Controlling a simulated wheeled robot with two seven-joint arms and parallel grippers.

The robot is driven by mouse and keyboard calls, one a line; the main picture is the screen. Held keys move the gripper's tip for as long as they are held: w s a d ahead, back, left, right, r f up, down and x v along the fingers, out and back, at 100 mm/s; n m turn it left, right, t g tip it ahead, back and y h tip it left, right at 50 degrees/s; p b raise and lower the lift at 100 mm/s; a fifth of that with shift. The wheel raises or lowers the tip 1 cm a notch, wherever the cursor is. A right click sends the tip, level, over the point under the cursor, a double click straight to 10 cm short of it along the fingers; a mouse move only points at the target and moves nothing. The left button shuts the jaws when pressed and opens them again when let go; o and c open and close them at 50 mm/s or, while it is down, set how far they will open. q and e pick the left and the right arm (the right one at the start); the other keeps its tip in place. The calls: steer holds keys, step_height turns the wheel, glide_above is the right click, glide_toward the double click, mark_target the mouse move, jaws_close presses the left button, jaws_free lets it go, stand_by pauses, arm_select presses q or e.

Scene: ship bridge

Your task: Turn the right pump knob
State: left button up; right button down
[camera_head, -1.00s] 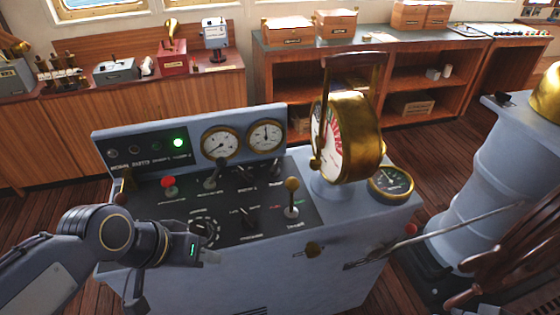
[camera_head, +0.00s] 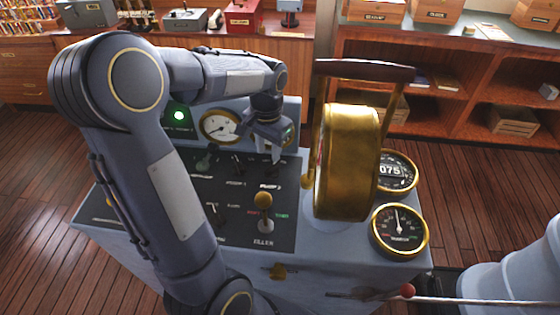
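The grey control console (camera_head: 330,262) fills the middle of the view, with a dark panel of knobs and levers. The left pump knob (camera_head: 238,163) is a small dark switch with a label below it. The right pump knob (camera_head: 272,172) is in the same row, mostly hidden by my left gripper. My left gripper (camera_head: 275,154) points down just over that spot, in front of the gauges. I cannot tell whether its fingers are apart or touching the knob. My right gripper is not in view.
The brass telegraph (camera_head: 347,165) stands close right of my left gripper. A yellow-knobbed lever (camera_head: 263,200) rises in front of it. A round gauge (camera_head: 219,127) is behind. My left arm covers the panel's left part. A wooden shelf (camera_head: 450,95) stands behind.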

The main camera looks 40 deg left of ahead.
mark_target(269, 169)
arm_select(q)
step_height(269, 169, down, 7)
steer(key=shift+s+r, duration=0.1)
stand_by(0.3)
jaws_close()
